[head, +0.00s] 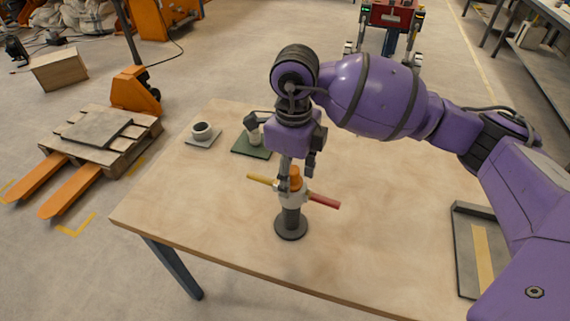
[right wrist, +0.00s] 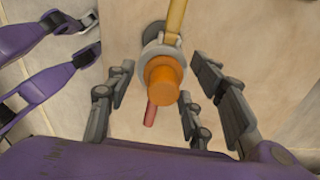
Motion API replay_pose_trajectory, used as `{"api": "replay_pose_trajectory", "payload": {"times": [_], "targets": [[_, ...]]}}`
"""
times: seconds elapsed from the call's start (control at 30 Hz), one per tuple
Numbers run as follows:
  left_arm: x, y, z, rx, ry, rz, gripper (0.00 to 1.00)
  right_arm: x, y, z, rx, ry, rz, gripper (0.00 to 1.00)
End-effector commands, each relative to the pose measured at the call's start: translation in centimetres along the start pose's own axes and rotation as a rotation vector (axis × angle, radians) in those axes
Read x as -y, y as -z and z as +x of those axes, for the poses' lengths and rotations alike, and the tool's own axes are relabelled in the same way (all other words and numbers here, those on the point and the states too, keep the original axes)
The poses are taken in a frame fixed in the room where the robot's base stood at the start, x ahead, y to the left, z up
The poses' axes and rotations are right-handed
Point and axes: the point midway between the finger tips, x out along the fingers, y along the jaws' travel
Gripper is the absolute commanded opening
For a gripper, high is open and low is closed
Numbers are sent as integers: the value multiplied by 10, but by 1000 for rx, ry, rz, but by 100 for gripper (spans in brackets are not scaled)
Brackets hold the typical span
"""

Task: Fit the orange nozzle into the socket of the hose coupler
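The orange nozzle (head: 296,177) shows at the top of a dark round-based stand (head: 291,222), above a pale collar with a yellow bar (head: 262,180) and a red bar (head: 325,201). My right gripper (head: 297,182) points down over it. In the right wrist view, the nozzle (right wrist: 164,80) is between the fingers of the right gripper (right wrist: 163,66), with gaps on both sides; the gripper is open. My left gripper is not identifiable.
A white cup-like ring (head: 202,130) sits on a grey plate (head: 203,142) at the table's far left. A grey-rimmed tray (head: 464,264) lies at the right. The front left of the wooden table (head: 190,200) is bare. A pallet (head: 118,150) stands on the floor beyond.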

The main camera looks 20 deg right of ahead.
Motion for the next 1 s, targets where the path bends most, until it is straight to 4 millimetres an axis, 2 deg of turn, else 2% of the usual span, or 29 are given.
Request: {"api": "replay_pose_trajectory", "payload": {"times": [0.27,0.37,0.7,0.83,1.0], "targets": [[0,-5,-1,9,0,1,51,0,0,-7,2,0,0,48],[1,-6,-1,11,0,1,51,1,-1,-22,3,2,0,48],[0,-8,0,13,-1,2,51,0,0,-92,2,2,-1,48],[0,-7,0,12,-1,2,51,1,0,-110,1,1,1,48],[0,-6,-1,8,-1,3,51,0,0,-119,-1,-1,0,48]]}}
